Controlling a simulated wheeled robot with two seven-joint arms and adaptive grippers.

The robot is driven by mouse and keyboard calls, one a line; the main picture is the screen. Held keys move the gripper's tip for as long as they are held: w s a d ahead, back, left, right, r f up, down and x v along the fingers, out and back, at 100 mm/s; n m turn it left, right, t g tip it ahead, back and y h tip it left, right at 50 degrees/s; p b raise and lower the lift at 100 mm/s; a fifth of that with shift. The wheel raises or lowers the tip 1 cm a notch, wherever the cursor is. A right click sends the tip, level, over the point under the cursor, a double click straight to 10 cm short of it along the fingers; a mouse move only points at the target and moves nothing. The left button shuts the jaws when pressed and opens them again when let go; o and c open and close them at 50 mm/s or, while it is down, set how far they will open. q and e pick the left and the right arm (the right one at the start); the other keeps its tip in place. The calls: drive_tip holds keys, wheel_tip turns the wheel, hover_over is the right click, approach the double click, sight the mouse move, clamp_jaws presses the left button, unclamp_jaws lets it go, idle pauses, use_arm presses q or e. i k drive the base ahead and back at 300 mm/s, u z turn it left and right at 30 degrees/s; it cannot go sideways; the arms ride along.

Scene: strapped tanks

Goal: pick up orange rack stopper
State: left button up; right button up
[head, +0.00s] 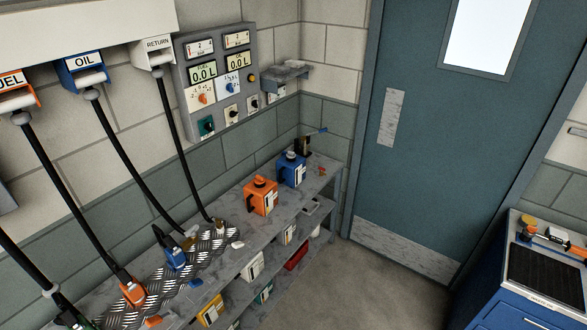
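A small orange piece (154,321), which looks like the orange rack stopper, lies at the front edge of the grey bench, low in the head view. It sits just in front of the diamond-plate strip (208,250), to the right of the orange nozzle (133,292). A similar blue piece (195,283) and a white piece (237,244) lie farther along the same edge. Neither of my grippers is in view.
Hoses hang from the wall to the orange nozzle, a blue nozzle (175,257) and others. An orange can (261,196) and a blue can (291,168) stand farther along the bench. A blue cabinet (510,295) is at right. Floor (345,285) between is clear.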

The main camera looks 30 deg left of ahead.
sight(259, 180)
drive_tip(key=u, duration=0.2)
drive_tip(key=i, duration=0.9)
drive_tip(key=u, duration=1.2)
drive_tip(key=i, duration=0.75)
drive_tip(key=u, duration=0.75)
